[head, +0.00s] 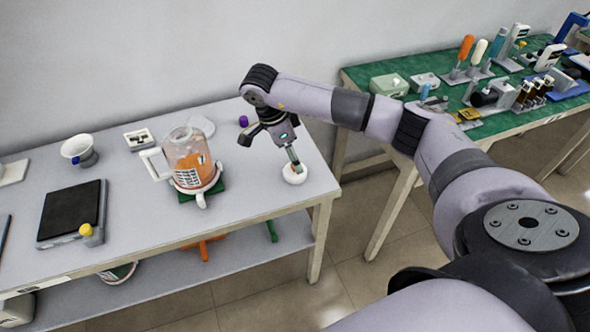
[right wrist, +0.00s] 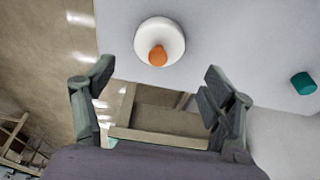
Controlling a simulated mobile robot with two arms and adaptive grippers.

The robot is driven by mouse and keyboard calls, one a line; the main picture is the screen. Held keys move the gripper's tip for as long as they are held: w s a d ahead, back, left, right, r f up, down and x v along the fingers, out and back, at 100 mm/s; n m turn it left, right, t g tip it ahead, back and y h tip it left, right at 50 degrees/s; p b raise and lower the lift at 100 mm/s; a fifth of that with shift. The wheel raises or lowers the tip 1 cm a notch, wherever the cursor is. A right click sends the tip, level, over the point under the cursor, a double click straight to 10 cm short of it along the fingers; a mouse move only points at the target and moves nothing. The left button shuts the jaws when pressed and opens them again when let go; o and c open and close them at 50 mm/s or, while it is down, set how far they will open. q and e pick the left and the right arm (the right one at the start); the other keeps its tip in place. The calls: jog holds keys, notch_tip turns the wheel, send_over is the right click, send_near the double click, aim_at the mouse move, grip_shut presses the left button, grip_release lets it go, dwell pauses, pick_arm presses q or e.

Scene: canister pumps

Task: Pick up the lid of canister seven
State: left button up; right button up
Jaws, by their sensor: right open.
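A round white lid (head: 295,174) lies on the grey table near its right edge. In the right wrist view the lid (right wrist: 172,34) shows an orange knob (right wrist: 158,56) on top; in the head view a finger covers most of it. My right gripper (head: 270,154) is above the table beside the lid, its fingers spread wide. In the right wrist view the gripper (right wrist: 156,80) is empty, and the lid is beyond its tips. A clear canister (head: 188,158) with orange contents and a white handle stands left of it. I cannot read a number. My left gripper is not in view.
A translucent disc (head: 201,126) lies behind the canister. A small purple piece (head: 243,120) is near the back edge. A black scale (head: 72,211) and a white funnel-like bowl (head: 78,149) stand farther left. A green-topped table (head: 440,92) with instruments is at right.

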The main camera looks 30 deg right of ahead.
jog(key=x, duration=0.1)
jog(key=p+x, duration=0.1)
jog(key=x, duration=0.2)
jog(key=shift+s+a+f, duration=0.1)
jog(key=shift+a+f, duration=0.1)
jog(key=shift+f, duration=0.3)
jog(key=shift+d+f, duration=0.15)
jog(key=shift+f, duration=0.3)
jog(key=c, duration=1)
jog(key=shift+r, duration=0.15)
